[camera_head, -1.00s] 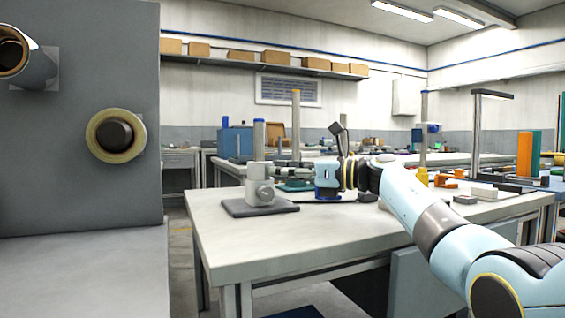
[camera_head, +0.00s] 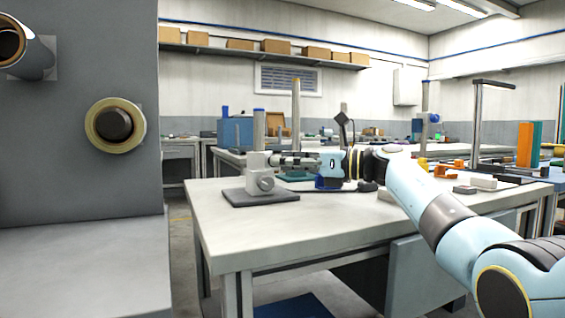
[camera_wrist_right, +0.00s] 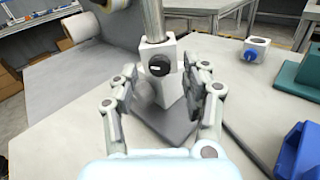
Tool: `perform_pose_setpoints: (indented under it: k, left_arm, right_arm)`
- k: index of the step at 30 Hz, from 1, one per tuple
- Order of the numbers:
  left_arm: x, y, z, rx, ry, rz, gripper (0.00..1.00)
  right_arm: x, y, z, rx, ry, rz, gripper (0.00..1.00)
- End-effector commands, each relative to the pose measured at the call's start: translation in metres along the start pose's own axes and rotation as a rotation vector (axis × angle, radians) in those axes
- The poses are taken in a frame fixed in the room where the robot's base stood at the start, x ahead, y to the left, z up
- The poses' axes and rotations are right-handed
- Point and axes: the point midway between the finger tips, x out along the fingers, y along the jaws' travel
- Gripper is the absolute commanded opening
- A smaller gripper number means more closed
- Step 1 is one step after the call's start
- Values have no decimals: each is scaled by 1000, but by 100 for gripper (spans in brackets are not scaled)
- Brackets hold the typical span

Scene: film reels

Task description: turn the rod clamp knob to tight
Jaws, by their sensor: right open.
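The rod clamp (camera_head: 258,164) is a pale block on a dark base plate (camera_head: 234,196), with an upright metal rod (camera_head: 259,128). In the right wrist view, its round black knob (camera_wrist_right: 158,66) has a short, nearly level white mark and faces my camera. My right gripper (camera_head: 281,160) comes to the clamp from the right in the head view. In the wrist view, its fingers (camera_wrist_right: 160,76) are spread on either side of the knob and block, with gaps visible. Finger contact cannot be made out. My left gripper is out of view.
A white block with a blue knob (camera_wrist_right: 251,56) stands right of the clamp in the wrist view. A blue holder (camera_wrist_right: 300,152) is near the right edge. A grey panel with reels (camera_head: 60,190) is at the left. The front of the table (camera_head: 270,236) is clear.

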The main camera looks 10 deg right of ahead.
Motion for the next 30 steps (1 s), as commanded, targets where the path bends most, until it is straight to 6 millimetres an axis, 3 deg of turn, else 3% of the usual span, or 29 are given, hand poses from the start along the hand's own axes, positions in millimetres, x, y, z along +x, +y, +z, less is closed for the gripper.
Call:
perform_pose_setpoints:
  k: [9, 15, 26, 30]
  left_arm:
    - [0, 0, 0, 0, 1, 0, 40]
    - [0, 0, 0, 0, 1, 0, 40]
    - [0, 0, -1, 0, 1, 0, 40]
    - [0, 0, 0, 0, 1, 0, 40]
  right_arm:
    - [-70, -1, -2, -2, 4, -3, 48]
    - [-100, 0, -2, 1, 3, -1, 48]
    - [-109, 0, -1, 1, 1, 1, 48]
    - [-109, 0, -1, 4, -2, -2, 34]
